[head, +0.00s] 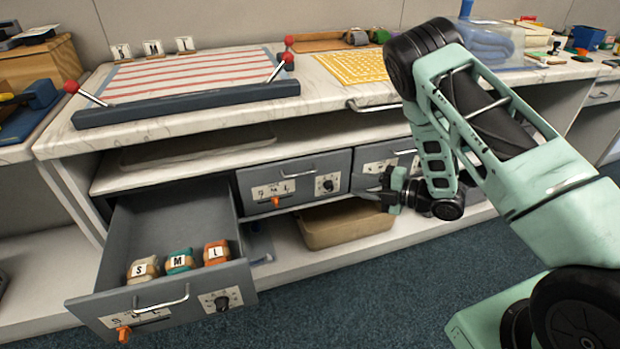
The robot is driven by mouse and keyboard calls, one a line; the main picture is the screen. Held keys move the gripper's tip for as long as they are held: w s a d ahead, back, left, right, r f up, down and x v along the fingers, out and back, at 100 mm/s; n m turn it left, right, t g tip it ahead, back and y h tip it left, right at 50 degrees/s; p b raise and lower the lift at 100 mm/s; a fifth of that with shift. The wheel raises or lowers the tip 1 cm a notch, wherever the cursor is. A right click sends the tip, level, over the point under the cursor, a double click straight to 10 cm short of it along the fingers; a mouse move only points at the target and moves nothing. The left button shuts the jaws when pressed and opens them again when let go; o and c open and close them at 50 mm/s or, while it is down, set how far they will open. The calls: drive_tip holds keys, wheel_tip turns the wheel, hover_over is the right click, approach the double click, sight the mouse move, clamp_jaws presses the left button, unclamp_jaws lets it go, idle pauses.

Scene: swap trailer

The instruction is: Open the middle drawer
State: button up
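The middle drawer (252,181) is shut. It has a grey front with a metal bar handle (297,173), a label, a black dial (327,184) and an orange slider knob (275,201). My gripper (372,192) is to the right of this drawer, low in front of the right drawer (372,158). It is small in the view and partly dark, so I cannot tell whether its fingers are open or shut. I see nothing held in it, and it appears apart from the middle handle.
A tan bin (345,226) sits on the low shelf. A marble counter (215,62) overhangs the drawers. Blue carpet (345,300) lies clear in front.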

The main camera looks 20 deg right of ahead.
drive_tip(key=b+x, duration=0.1)
drive_tip(key=x, duration=1.6)
clamp_jaws()
